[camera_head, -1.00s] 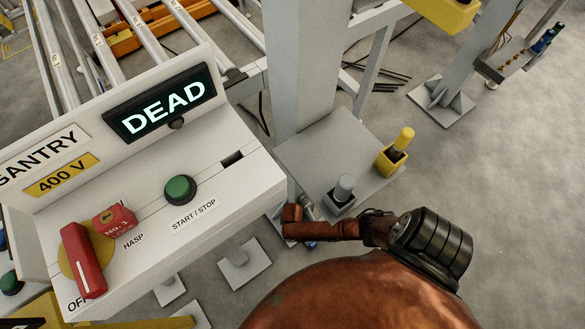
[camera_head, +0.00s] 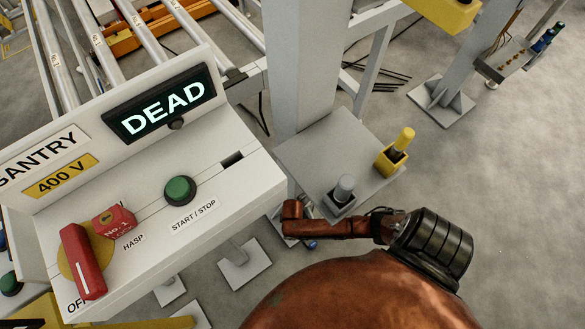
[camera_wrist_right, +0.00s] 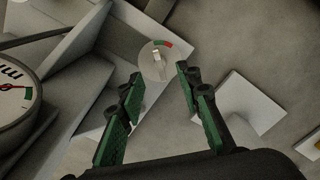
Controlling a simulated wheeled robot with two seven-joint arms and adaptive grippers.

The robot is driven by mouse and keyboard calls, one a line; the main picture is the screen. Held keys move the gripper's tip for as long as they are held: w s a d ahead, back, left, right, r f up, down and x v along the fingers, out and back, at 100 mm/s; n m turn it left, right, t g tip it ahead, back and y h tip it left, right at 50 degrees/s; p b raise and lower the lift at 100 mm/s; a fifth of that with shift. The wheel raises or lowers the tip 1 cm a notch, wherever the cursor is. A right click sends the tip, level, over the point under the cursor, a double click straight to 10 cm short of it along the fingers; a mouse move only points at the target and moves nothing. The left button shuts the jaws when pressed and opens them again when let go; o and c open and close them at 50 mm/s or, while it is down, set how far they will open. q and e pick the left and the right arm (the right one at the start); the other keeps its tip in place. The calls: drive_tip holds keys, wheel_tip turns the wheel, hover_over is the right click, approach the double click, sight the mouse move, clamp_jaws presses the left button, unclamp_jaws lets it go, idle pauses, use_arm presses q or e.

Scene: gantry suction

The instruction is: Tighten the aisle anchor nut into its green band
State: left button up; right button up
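In the right wrist view a round grey disc (camera_wrist_right: 161,67) carries a short green and red band at its upper right edge. A small pale upright piece (camera_wrist_right: 157,55), which looks like the anchor nut or its pointer, stands at its middle and points up, left of the band. My right gripper (camera_wrist_right: 159,76) is open, with green-padded fingers on either side of the disc's lower part. No contact shows. My left gripper is in neither current view.
A white console (camera_head: 215,185) with a DEAD display (camera_head: 160,104), green button (camera_head: 180,190) and red switch (camera_head: 83,260) fills the left. A round gauge (camera_wrist_right: 15,98) is left in the wrist view.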

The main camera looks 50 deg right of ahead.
wheel_tip(320, 180, up, 8)
drive_tip(key=shift+f, duration=0.25)
